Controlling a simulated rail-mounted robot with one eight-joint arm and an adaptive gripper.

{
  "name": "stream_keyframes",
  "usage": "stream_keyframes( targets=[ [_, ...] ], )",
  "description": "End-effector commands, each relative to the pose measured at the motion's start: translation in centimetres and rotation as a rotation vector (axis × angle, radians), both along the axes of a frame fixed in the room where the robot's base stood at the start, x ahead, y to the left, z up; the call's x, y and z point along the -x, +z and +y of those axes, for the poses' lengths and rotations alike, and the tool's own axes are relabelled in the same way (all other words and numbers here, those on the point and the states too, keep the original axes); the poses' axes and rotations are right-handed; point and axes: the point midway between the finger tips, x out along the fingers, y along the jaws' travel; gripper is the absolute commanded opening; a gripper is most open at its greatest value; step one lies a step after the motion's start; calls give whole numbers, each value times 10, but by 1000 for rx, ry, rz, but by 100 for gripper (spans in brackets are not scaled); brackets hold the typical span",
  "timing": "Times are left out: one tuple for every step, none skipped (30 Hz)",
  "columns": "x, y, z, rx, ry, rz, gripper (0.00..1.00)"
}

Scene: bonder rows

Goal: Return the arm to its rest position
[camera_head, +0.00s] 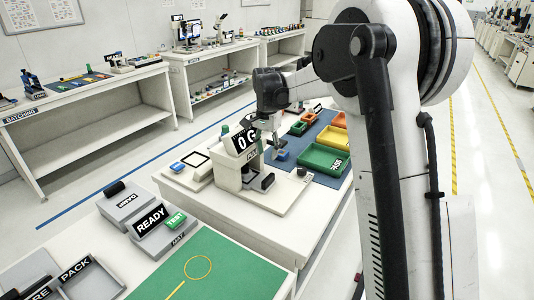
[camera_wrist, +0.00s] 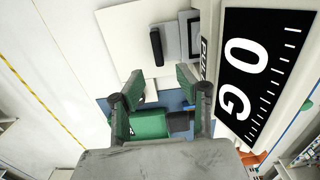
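My arm (camera_head: 375,130) fills the right-middle of the head view, raised and bent, reaching left over the middle bench. My gripper (camera_wrist: 160,84) shows in the wrist view with two green-padded fingers spread apart and nothing between their tips. In the head view the gripper (camera_head: 271,128) hangs just right of the weighing display (camera_head: 244,139), which reads "0 G", and above the bench. A green shape with a dark end (camera_wrist: 150,123) shows between the finger bases; I cannot tell what it is.
The display looms close right of the gripper in the wrist view (camera_wrist: 262,70). A blue mat (camera_head: 327,136) holds a green tray (camera_head: 325,159) and smaller bins. The front bench has a READY box (camera_head: 150,221) and green mat (camera_head: 215,270). Floor aisles are clear.

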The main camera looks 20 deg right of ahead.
Motion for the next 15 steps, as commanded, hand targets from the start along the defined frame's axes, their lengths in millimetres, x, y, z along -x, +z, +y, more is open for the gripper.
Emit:
stream_keyframes(
  targets=[
    [0,0,0,0,0,0,33],
    [0,0,0,0,0,0,33],
    [1,0,0,1,1,-1,33],
    [1,1,0,-1,3,-2,33],
    [3,3,0,0,6,-4,33],
    [6,6,0,0,13,-9,33],
    [9,9,1,1,19,-14,33],
    [13,13,1,1,27,-20,33],
    [19,20,1,2,42,-31,33],
    [24,25,2,2,54,-41,33],
    [30,30,2,4,68,-50,33],
    [39,38,3,5,88,-65,33],
    [45,43,3,6,103,-76,33],
    [52,49,4,7,119,-87,33],
    [61,55,4,10,139,-103,33]
  ],
)
